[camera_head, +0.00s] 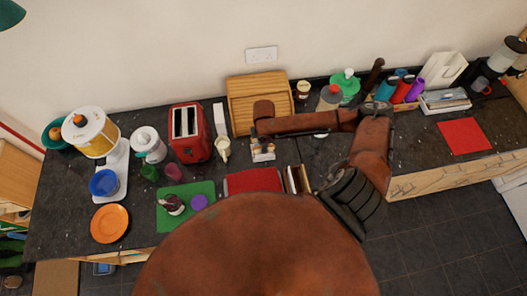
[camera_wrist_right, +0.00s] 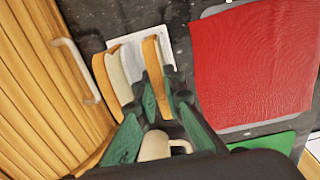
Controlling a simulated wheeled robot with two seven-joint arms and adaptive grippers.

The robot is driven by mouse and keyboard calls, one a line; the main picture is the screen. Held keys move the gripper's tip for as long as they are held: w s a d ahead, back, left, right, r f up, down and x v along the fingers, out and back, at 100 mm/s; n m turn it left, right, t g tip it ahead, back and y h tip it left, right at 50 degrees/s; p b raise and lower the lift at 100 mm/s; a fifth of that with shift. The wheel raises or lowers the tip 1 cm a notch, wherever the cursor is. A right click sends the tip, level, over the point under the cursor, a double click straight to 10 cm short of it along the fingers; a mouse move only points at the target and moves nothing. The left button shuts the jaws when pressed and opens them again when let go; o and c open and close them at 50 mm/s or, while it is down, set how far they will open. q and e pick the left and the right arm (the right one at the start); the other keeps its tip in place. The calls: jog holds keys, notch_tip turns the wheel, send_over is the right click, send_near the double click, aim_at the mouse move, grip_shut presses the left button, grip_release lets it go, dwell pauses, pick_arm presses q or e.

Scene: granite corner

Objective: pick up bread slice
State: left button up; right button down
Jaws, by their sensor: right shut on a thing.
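Bread slices (camera_wrist_right: 129,64) with brown crusts stand close together on a small white base (camera_wrist_right: 166,46) in the right wrist view. In the head view the bread (camera_head: 262,153) shows small, in front of the wooden bread box. My right gripper (camera_head: 263,141) is over the bread, and its green fingers (camera_wrist_right: 150,108) are around the near end of the slices in the wrist view. It is shut on a bread slice; the fingers partly hide which one. The slices still appear at the white base, and I cannot tell whether one is lifted. My left gripper is not in view.
The wooden bread box (camera_head: 258,97) stands close behind. Bottles and a kettle crowd the back right.

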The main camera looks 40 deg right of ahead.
notch_tip(320, 180, up, 10)
jog(key=shift+r+b, duration=0.1)
jog(key=shift+b, duration=0.6)
